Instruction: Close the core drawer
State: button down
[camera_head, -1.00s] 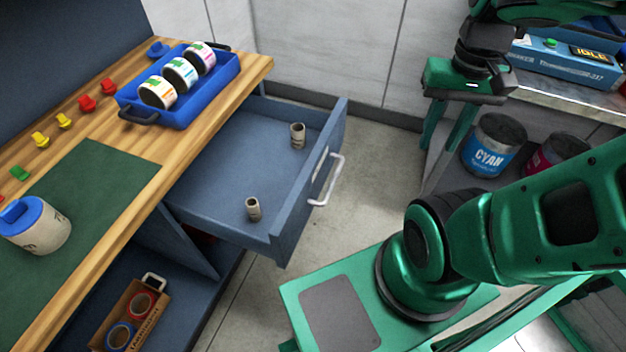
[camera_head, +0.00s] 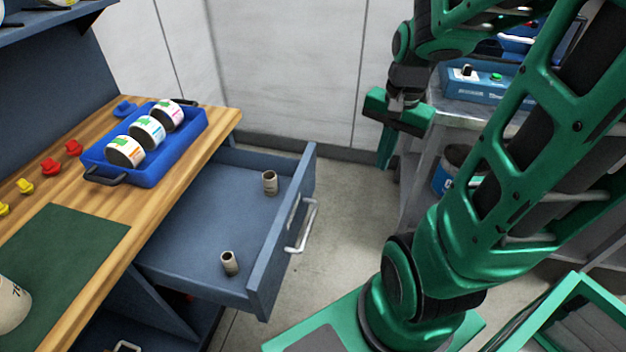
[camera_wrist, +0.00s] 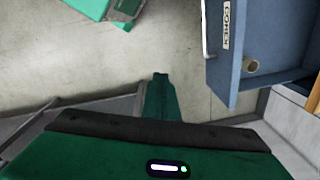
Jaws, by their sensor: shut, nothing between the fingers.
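The core drawer (camera_head: 215,205) is pulled out from under the wooden workbench. Its blue front carries a light bar handle (camera_head: 304,227), and two short cardboard cores stand inside, one near the back (camera_head: 270,183) and one near the front (camera_head: 229,262). In the wrist view the drawer front (camera_wrist: 238,50) with a "CORES" label is at the upper right. My gripper (camera_head: 385,160) is shut and empty, pointing down, to the right of the drawer and apart from it. It also shows at the bottom middle of the wrist view (camera_wrist: 160,85).
A blue tray (camera_head: 180,163) with label rolls stands on the workbench (camera_head: 100,275) near a green mat (camera_head: 70,255). A metal table (camera_head: 470,115) with a blue machine (camera_head: 490,85) stands behind my arm. The floor between drawer and gripper is clear.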

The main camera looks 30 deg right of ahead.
jog(key=w+d+f+m+t+y, duration=0.2)
jog(key=w+f+m+t+y, duration=0.1)
jog(key=w+f+m, duration=1.05)
jog(key=w+a+f, duration=0.5)
jog(key=w+f, duration=0.3)
jog(key=shift+w+a+m, duration=0.2)
jog(key=shift+w+m, duration=0.05)
jog(key=shift+m, duration=0.1)
